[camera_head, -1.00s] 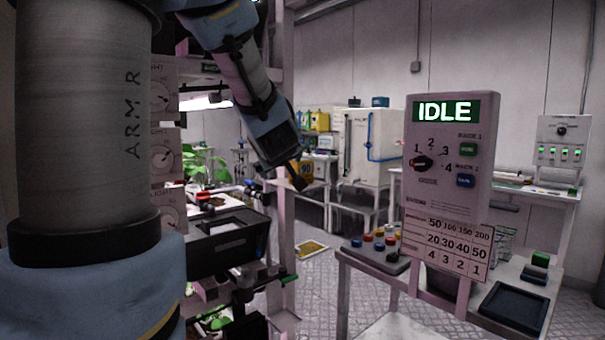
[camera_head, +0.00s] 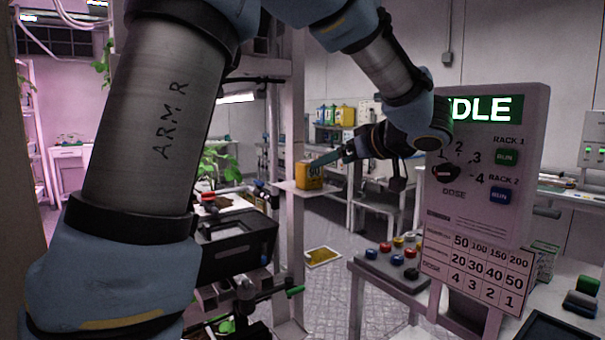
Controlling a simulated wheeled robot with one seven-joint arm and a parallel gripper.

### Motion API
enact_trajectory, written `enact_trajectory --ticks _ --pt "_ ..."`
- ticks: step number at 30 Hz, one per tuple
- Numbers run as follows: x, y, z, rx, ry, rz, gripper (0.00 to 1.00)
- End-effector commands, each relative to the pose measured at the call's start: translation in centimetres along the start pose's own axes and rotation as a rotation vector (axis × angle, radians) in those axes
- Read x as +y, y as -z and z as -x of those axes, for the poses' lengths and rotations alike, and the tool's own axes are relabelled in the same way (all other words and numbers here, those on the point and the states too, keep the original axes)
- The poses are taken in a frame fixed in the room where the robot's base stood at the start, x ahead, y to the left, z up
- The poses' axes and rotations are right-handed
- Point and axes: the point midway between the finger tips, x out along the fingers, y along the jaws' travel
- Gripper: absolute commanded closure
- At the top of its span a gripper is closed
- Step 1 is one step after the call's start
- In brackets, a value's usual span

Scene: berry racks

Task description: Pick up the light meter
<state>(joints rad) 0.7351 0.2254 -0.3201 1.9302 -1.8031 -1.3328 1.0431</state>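A small yellow box marked "90" (camera_head: 309,175), which looks like the light meter, stands upright on a small pale shelf (camera_head: 300,189) fixed to the pinkish rack post. My gripper (camera_head: 322,160) reaches in from the right, below my bent arm. Its teal-grey finger points left and overlaps the box's upper right edge in the picture. I cannot tell whether it touches the box or is still in front of it. Only one finger shows clearly, so the opening is hidden.
A grey control panel (camera_head: 485,215) reading "IDLE" stands close on the right. A button box (camera_head: 392,262) sits on a bench before it. A black bin (camera_head: 235,250) and rack plants (camera_head: 220,160) are left of the post.

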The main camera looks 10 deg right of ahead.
Motion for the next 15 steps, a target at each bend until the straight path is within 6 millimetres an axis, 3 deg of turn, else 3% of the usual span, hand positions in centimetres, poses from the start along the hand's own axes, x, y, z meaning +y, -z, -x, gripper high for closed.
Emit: enact_trajectory --ticks 7,15 --pt "-0.1 0.1 -3.8 -0.003 0.007 -0.002 0.0" --pt "-0.1 0.2 -5.5 -0.002 0.005 -0.001 0.0"
